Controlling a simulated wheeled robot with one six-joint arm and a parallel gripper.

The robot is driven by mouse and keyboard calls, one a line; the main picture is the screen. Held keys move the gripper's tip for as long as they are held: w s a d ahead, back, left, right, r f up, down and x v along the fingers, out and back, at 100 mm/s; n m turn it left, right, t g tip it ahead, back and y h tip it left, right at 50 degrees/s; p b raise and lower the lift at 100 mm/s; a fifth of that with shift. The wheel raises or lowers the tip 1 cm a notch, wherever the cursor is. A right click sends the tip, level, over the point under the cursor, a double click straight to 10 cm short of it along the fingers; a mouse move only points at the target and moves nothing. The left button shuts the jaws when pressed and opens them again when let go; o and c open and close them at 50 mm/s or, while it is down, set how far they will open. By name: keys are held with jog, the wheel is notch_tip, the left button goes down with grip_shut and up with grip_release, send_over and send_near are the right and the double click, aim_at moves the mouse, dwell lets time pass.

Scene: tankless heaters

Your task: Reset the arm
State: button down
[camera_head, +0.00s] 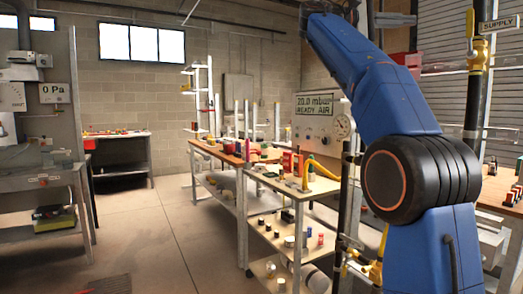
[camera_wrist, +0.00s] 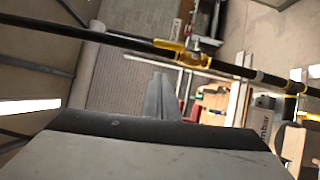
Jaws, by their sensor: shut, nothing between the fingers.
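My blue arm rises at the right of the head view, bends at a large black joint, and slants up to the left towards the top edge. The far end of the arm is out of that view. In the wrist view, the fingers of my gripper (camera_wrist: 168,98) show as grey shapes beyond the dark edge of the wrist housing. They are together and hold nothing. The wrist view looks over the room at a steep tilt.
A black pipe (camera_wrist: 130,40) with a yellow valve (camera_wrist: 183,52) crosses the wrist view beyond the fingers. In the head view, a shelved workbench (camera_head: 290,186) stands centre right and a grey bench (camera_head: 40,184) at left. Open floor (camera_head: 150,235) lies between them.

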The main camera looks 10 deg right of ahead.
jog(key=s+a+f+n+t+y, duration=0.2)
jog(key=f+t+y, duration=0.1)
jog(key=f, duration=0.7)
jog(key=s+a+f+n+t+y, duration=0.1)
jog(key=f+n+t+y, duration=0.1)
jog(key=f, duration=0.9)
jog(key=s+a+f+n+t+y, duration=0.2)
jog(key=f+t+y, duration=0.1)
jog(key=f, duration=0.7)
jog(key=s+a+f+m+y, duration=0.1)
jog(key=s+a+f+y, duration=0.2)
jog(key=f, duration=1.1)
jog(key=s+a+f+m+y, duration=0.2)
jog(key=s+a+f+y, duration=0.1)
jog(key=s+a+f, duration=0.6)
jog(key=s+a+f+m+y, duration=0.1)
jog(key=s+a+f+y, duration=0.3)
jog(key=s+f, duration=0.6)
notch_tip(320, 180, down, 9)
jog(key=shift+a+r+m, duration=0.15)
jog(key=shift+a+m, duration=0.25)
jog(key=shift+a, duration=0.5)
jog(key=shift+r, duration=0.1)
